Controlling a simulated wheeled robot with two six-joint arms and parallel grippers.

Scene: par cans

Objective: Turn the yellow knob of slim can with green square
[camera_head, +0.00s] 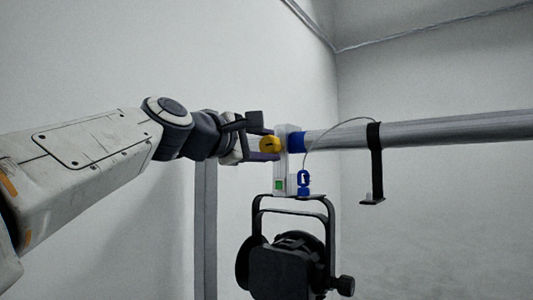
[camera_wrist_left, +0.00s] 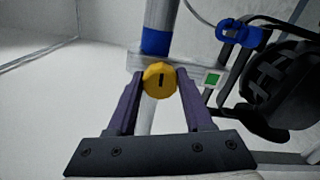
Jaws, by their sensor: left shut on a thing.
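The slim black can (camera_head: 285,268) hangs in its yoke from a pale clamp (camera_head: 281,168) on the bar. A green square (camera_head: 278,184) marks the lower part of the clamp; it also shows in the left wrist view (camera_wrist_left: 212,79). The round yellow knob (camera_head: 269,145) sits at the clamp's left side, and its dark slot looks nearly upright in the left wrist view (camera_wrist_left: 160,80). My left gripper (camera_head: 264,141) reaches in from the left and is shut on the knob, one finger on each side. My right gripper is out of view.
A grey horizontal bar (camera_head: 430,131) with a blue band (camera_head: 296,142) runs to the right. A blue carabiner (camera_head: 304,181) with a thin cable hangs beside the clamp. A black strap (camera_head: 376,160) hangs farther right. A grey post (camera_head: 205,230) stands below my arm.

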